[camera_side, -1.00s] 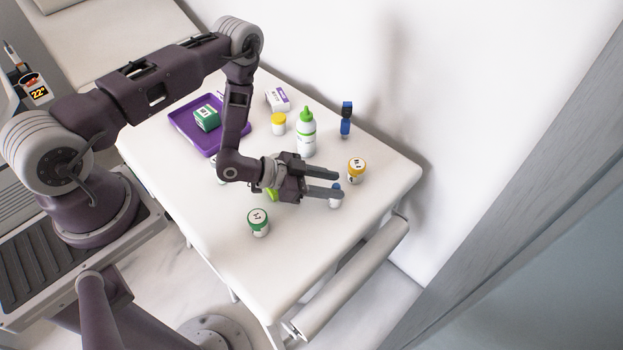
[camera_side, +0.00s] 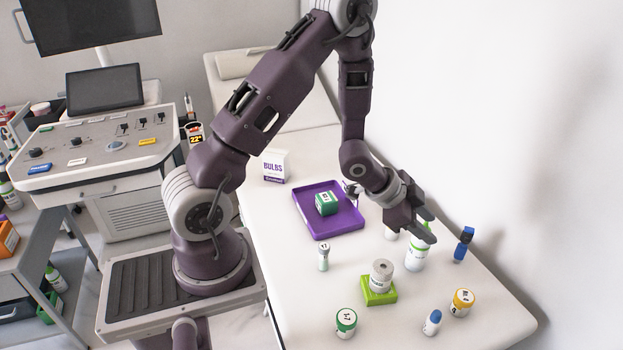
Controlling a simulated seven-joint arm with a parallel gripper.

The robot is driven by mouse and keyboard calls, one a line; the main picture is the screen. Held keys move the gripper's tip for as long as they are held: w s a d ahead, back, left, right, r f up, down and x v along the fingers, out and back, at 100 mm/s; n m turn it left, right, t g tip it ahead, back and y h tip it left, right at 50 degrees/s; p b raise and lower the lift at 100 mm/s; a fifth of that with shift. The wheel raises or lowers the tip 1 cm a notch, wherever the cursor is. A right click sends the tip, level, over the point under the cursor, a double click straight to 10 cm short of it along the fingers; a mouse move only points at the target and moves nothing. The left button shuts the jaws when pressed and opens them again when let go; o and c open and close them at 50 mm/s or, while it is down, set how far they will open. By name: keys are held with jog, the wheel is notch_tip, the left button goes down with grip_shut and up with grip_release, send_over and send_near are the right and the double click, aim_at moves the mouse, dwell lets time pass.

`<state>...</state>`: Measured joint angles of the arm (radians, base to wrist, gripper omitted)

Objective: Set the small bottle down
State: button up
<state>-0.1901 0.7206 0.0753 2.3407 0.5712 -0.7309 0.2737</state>
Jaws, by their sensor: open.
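Two small bottles could be the one named. A small white bottle with a blue cap (camera_side: 432,322) stands on the white table (camera_side: 290,225) at the near right. A slim white vial (camera_side: 323,258) stands farther left, beside the purple tray. My gripper (camera_side: 428,227) is open and raised, apart from both of them. It hangs over the tall white bottle with green markings (camera_side: 416,259) and hides its top. I see nothing between the fingers.
A purple tray (camera_side: 345,222) holds a green box (camera_side: 326,203). A grey roll-like item (camera_side: 382,272) sits on a lime block (camera_side: 379,293). Green-capped (camera_side: 346,322) and yellow-capped (camera_side: 462,302) jars and a blue device (camera_side: 464,244) stand nearby. A wall borders the right.

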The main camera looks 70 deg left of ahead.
jog(key=s+a+r+n+g+y, duration=0.1)
jog(key=s+r+n+y, duration=0.1)
jog(key=s+r, duration=0.5)
jog(key=s+r+n+y, duration=0.2)
jog(key=s+r, duration=0.1)
jog(key=r, duration=0.7)
jog(key=s+d+r+n+g+h, duration=0.1)
jog(key=s+d+r, duration=0.1)
jog(key=s, duration=0.7)
jog(key=s+d+r+n+g, duration=0.1)
jog(key=s+d+r+n, duration=0.1)
jog(key=s, duration=0.7)
jog(key=shift+d+r+h, duration=0.25)
jog(key=shift+r+h, duration=0.05)
jog(key=shift+h, duration=0.1)
